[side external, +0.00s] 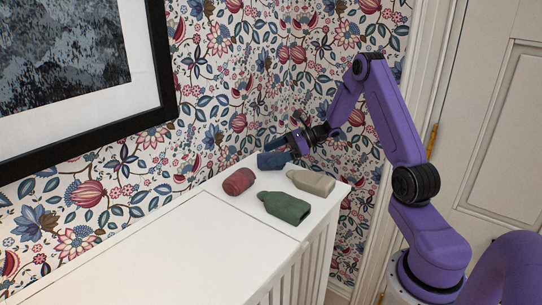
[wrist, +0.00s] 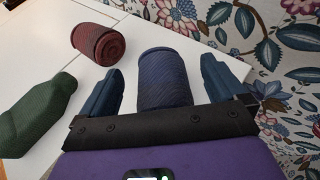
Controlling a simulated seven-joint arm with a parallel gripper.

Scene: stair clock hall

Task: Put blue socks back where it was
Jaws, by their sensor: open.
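The blue socks (side external: 268,160) are a rolled dark-blue bundle lying at the back of the white cabinet top, close to the papered wall. In the wrist view the blue socks (wrist: 165,80) lie between my two fingers, with a gap showing on each side. My gripper (side external: 285,148) is open around the blue socks and partly hides them in the side view. In the wrist view my gripper (wrist: 165,85) has one finger left and one finger right of the bundle.
The wall stands close behind. The cabinet's left part is clear. A framed picture (side external: 165,75) hangs at left.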

